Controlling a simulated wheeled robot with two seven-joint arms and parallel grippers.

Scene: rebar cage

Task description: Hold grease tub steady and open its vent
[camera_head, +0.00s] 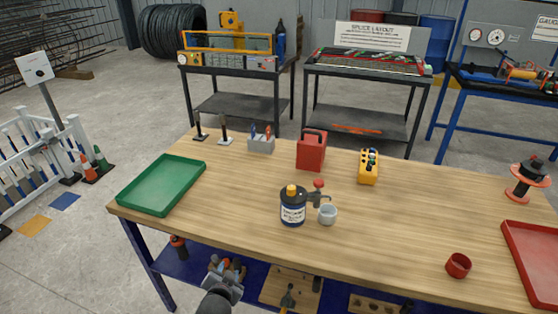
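The grease tub (293,210) appears to be the dark blue round container with a white label and a yellow cap, upright on the wooden table. A small dark fitting with a red knob (318,184) is at its right side; whether this is the vent, and its open or shut state, cannot be made out. My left gripper (226,264) is low in front of the table's front edge, apart from the tub. Its fingers look spread, with nothing clearly held between them. My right gripper is not in view.
A pale cup (327,214) stands close right of the tub. A red can (311,150) and yellow device (368,167) stand behind. A green tray (161,184) is left; a red cup (458,265) and red tray (533,262) are right. Table in front of the tub is clear.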

